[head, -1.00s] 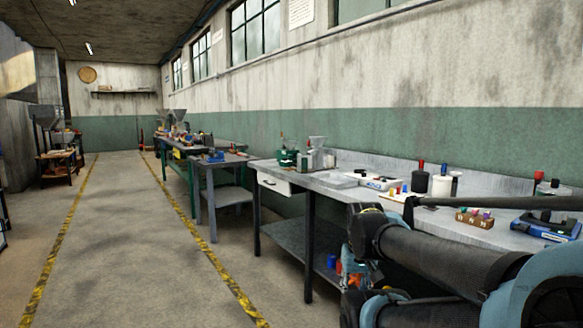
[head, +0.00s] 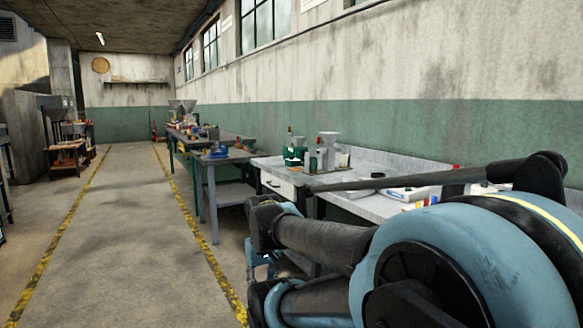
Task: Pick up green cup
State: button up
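I cannot make out a green cup for certain. A dark green object (head: 294,155) stands at the far left end of the nearest grey workbench (head: 262,161). It is small at this distance, and I cannot tell whether it is a cup or part of a machine. My own black and teal arm fills the lower right and hides much of the bench. I can make out no gripper fingers in the head view.
A grey machine with a hopper (head: 328,150) stands beside the green object. A white device (head: 408,193) lies farther right on the bench. More benches (head: 195,142) line the wall beyond. The floor aisle (head: 120,235) between the yellow lines is clear.

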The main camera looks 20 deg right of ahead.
aim_at(313, 160)
jog(key=z, duration=0.35)
jog(key=i, duration=0.9)
jog(key=z, duration=0.5)
